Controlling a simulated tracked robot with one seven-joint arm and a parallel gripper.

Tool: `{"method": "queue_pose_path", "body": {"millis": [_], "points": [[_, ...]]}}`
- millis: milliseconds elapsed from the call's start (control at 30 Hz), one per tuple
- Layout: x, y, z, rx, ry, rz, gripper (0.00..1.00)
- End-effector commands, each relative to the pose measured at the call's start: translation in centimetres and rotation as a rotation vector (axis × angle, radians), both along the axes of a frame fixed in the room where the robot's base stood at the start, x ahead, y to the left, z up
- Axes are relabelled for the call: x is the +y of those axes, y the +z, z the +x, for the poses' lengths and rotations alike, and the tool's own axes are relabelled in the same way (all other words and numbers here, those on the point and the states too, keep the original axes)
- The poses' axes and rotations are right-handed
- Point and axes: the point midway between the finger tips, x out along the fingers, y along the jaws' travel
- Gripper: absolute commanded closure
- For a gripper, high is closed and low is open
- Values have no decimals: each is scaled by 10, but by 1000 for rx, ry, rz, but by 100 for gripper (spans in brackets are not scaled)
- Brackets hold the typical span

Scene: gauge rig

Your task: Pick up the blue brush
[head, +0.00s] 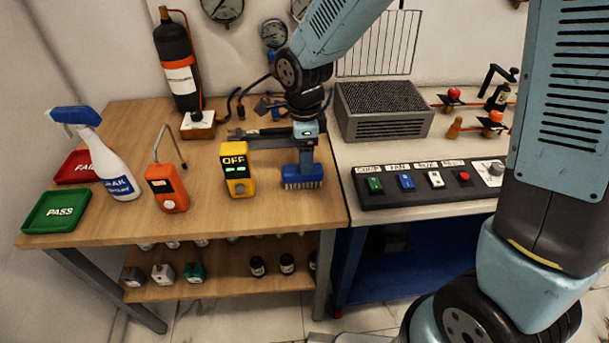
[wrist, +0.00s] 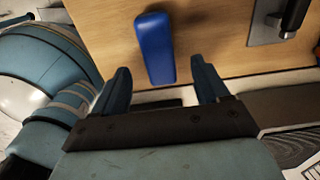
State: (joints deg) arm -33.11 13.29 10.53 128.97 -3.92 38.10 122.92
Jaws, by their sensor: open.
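The blue brush (head: 302,181) stands bristles down on the wooden table, near its front right corner. My gripper (head: 305,160) is over it in the head view, pointing down, and hides part of its top. In the wrist view, the brush (wrist: 156,42) is a long blue block, and its near end shows between the fingers of my gripper (wrist: 160,66). The fingers are open, with a gap on each side of the brush. How far the fingertips are above the brush is hard to tell.
A yellow OFF meter (head: 237,172) stands just left of the brush, with an orange device (head: 166,188) beyond it. A switch panel (head: 430,183) is on the white bench at right. A grey vented box (head: 383,110) stands behind. Bare wood lies in front of the OFF meter.

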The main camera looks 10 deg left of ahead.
Motion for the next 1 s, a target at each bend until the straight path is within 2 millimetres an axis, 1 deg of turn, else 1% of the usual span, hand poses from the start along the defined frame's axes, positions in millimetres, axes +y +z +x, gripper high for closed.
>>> {"method": "queue_pose_path", "body": {"millis": [33, 100, 367, 600, 700, 833, 1000], "points": [[0, -8, 0, 2, 1, 0, 26], [0, -15, 0, 2, 1, 0, 26], [1, -29, 0, 1, 1, 0, 26], [2, -60, -2, 1, 0, 0, 26], [2, -69, -1, 1, 0, 0, 26], [3, -73, -1, -1, 0, 1, 26], [3, -74, -1, -2, -1, 1, 26]]}}
